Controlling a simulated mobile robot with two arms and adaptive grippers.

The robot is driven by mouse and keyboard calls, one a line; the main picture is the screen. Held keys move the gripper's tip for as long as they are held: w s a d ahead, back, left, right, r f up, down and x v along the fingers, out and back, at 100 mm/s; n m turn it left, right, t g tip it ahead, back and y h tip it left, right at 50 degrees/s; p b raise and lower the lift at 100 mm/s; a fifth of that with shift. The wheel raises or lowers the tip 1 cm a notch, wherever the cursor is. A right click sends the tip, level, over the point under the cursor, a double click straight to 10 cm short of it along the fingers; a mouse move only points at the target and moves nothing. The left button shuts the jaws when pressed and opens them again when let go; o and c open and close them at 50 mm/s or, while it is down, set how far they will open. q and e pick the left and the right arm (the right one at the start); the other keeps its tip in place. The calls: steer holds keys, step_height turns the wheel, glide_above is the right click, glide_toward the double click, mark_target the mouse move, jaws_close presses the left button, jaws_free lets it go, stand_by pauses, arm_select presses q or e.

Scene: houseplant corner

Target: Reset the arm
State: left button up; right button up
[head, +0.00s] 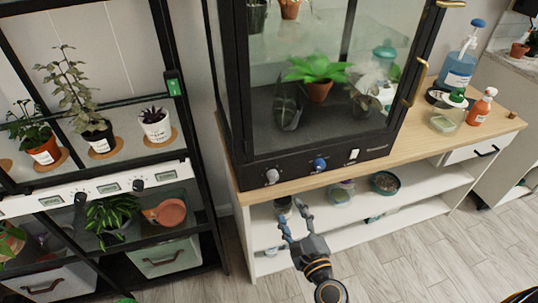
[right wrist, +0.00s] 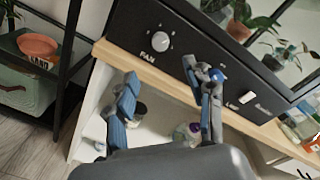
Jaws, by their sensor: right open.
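My right gripper (head: 292,214) is open and empty, in front of the wooden cabinet below the glass plant case (head: 320,172). In the right wrist view its two fingers (right wrist: 166,95) are spread apart before the cabinet's front edge. The case's front panel carries a white knob marked FAN (right wrist: 161,42), a blue knob (head: 320,164) and a white switch (head: 353,155). In the right wrist view the right finger overlaps the blue knob; I cannot tell whether they touch. My left gripper is not in view.
A black rack (head: 202,150) with potted plants stands at the left. The wooden top (head: 425,130) holds a blue-capped pump bottle (head: 459,66) and an orange spray bottle (head: 481,107). White shelves (head: 400,208) below hold jars and a bowl (head: 385,183).

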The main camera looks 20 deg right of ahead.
steer(key=s+f+n+g, duration=0.3)
steer(key=s+f+n, duration=0.15)
steer(key=f, duration=0.55)
steer(key=s+a+f+n+g+y, duration=0.1)
steer(key=s+f+n+g, duration=0.3)
steer(key=f, duration=0.6)
steer(key=s+f+n+g, duration=0.1)
steer(key=s+f+n, duration=0.2)
steer(key=f+n, duration=0.5)
steer(key=s+d+f+n+g, duration=0.2)
steer(key=s+f, duration=0.4)
steer(key=s, duration=0.3)
steer(key=s+d+f+n+g+h, duration=0.1)
steer(key=s+d+f+n+g, duration=0.1)
steer(key=s+f+n, duration=0.3)
steer(key=s+d+f+n+g+h, duration=0.1)
steer(key=s+f+n+g, duration=0.3)
steer(key=s+f, duration=0.4)
steer(key=s+d, duration=0.1)
steer(key=s, duration=0.4)
steer(key=shift+d+f+n+g, duration=0.3)
steer(key=shift+d+n, duration=0.05)
steer(key=shift+d, duration=0.05)
steer(key=shift+s, duration=0.1)
